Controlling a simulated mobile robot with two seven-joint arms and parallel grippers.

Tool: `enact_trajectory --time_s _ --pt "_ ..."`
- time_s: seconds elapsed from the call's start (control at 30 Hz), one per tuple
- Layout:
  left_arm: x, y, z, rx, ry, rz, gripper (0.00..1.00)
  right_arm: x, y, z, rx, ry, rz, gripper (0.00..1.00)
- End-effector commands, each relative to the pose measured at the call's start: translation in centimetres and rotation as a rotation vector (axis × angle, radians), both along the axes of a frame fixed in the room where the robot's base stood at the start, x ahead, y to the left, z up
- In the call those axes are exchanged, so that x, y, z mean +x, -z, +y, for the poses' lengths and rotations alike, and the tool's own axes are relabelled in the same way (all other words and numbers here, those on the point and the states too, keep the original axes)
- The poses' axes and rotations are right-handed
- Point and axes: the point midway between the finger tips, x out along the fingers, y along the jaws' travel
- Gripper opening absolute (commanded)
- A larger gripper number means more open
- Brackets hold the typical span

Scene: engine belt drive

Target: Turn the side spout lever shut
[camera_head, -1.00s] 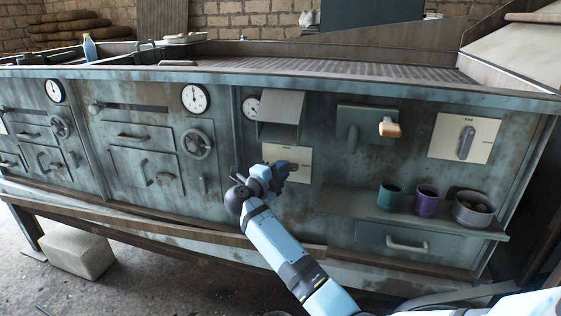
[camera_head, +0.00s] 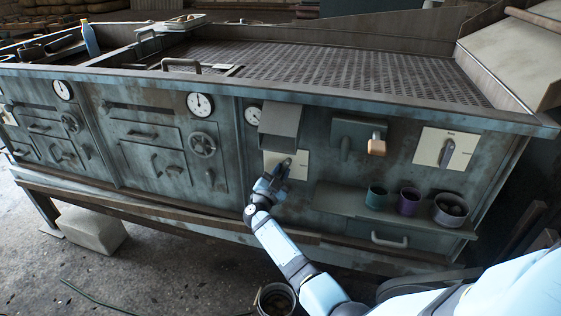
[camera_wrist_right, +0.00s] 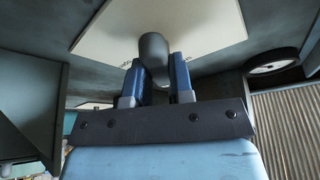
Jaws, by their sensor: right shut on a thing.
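A pale square plate (camera_head: 299,158) with a dark grey lever (camera_head: 287,162) is on the machine's front, below a grey box-shaped hood (camera_head: 280,120). I take this lever to be the side spout lever. My right gripper (camera_head: 276,174) is at the plate, shut on the lever. In the right wrist view, the rounded grey lever (camera_wrist_right: 153,48) sits between the two blue fingers of the gripper (camera_wrist_right: 156,75), with the plate (camera_wrist_right: 110,25) behind it. The fingers hide part of the lever, and its exact angle is hard to tell. My left gripper is not in view.
To the right are a tap with a wooden handle (camera_head: 377,146) and a second lever (camera_head: 447,153) on a larger pale plate. A shelf (camera_head: 335,201) below holds a teal cup (camera_head: 376,197), a purple cup (camera_head: 409,201) and a bowl (camera_head: 451,210). A bucket (camera_head: 277,299) stands on the floor.

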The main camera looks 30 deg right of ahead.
Motion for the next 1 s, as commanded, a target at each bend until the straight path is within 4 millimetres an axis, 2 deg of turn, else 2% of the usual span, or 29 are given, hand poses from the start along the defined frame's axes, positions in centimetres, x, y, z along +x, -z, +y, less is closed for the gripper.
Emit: enact_trajectory --time_s 0.03,0.13,0.5,0.8,1.0 --pt "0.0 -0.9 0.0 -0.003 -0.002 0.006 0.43 -0.1 -0.3 0.1 -0.026 0.0 0.039 0.0" --pt "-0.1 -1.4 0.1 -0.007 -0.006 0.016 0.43 -0.2 -0.2 0.0 -0.086 -0.001 0.109 0.0" --pt "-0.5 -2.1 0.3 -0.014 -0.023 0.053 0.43 -0.3 0.0 -0.1 -0.264 -0.001 0.316 0.0" --pt "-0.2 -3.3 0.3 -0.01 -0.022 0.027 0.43 -0.3 0.2 -0.2 -0.337 -0.001 0.397 0.0" --pt "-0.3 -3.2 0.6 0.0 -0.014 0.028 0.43 -0.3 0.2 -0.2 -0.35 -0.001 0.412 0.0"
